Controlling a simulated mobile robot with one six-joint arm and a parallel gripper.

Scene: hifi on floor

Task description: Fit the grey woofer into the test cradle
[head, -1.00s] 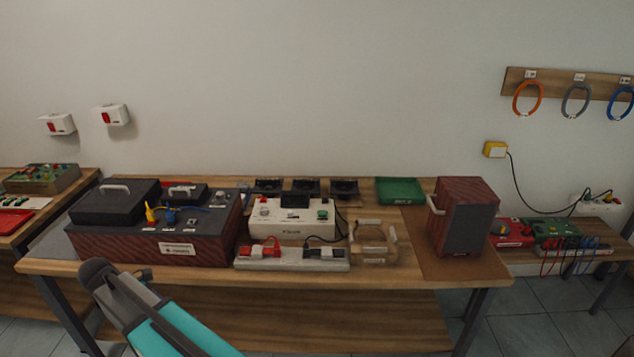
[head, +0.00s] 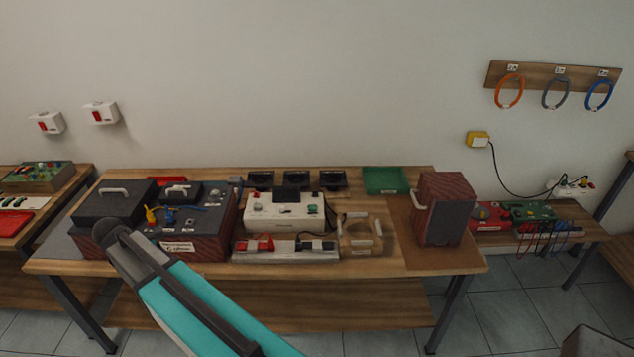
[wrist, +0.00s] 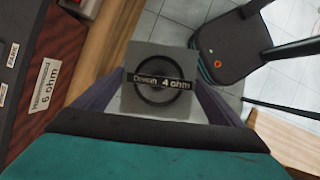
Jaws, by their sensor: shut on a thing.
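My gripper (wrist: 163,108) is shut on the grey woofer (wrist: 131,105), seen in the wrist view. The woofer has a square grey frame, a round black cone and a label reading "4 ohm". A finger shows on each side of it. In the head view my forearm runs out of the bottom edge, so gripper and woofer are not in that view. What I take for the test cradle is a small wooden frame with pale grips (head: 345,236), at the front of the bench, right of the white unit. Its label is too small to read.
Several black drivers (head: 297,180) and a green tray (head: 385,180) lie behind. A red-brown speaker cabinet (head: 446,210) stands right. A dark chair (wrist: 230,45) is nearby.

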